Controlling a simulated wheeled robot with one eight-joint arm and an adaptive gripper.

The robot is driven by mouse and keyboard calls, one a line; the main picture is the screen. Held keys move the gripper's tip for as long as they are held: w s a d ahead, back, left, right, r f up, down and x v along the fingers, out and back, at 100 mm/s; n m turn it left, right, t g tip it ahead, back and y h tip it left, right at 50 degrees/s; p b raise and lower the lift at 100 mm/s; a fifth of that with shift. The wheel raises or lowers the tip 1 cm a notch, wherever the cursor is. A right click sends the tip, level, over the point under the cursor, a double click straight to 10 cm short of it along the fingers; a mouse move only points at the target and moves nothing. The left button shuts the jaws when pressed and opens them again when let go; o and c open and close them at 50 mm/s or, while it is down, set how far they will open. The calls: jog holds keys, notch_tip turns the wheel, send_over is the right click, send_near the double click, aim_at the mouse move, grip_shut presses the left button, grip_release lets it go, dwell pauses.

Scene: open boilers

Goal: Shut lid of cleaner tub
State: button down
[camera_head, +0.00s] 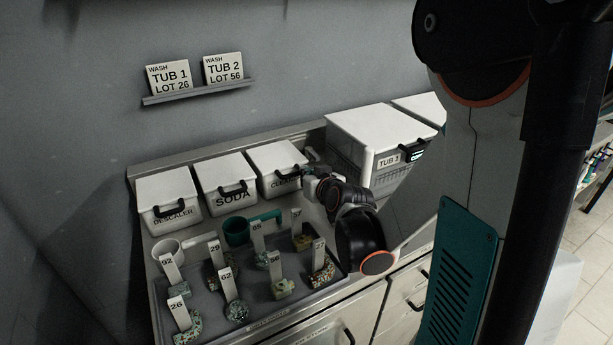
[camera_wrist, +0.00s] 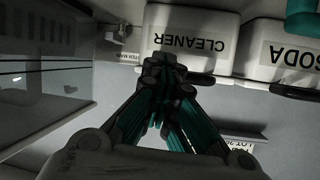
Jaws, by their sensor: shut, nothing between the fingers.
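The cleaner tub (camera_head: 268,186) is a white box with a CLEANER label, third in the row of small tubs. Its white lid (camera_head: 272,155) lies flat on top and looks closed, with a black handle at the front. My gripper (camera_head: 310,172) is at the tub's right front corner, shut and empty. In the wrist view the tub's labelled face (camera_wrist: 185,48) appears upside down, and my gripper (camera_wrist: 165,68) is in front of it, close to the black handle (camera_wrist: 200,78). I cannot tell whether they touch.
The soda tub (camera_head: 223,198) and descaler tub (camera_head: 160,216) stand to the left, lids down. The larger TUB 1 boiler (camera_head: 365,145) is close on the right.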

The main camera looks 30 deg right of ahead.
jog(key=shift+s, duration=0.1)
dwell(0.4)
jog(key=v, duration=0.7)
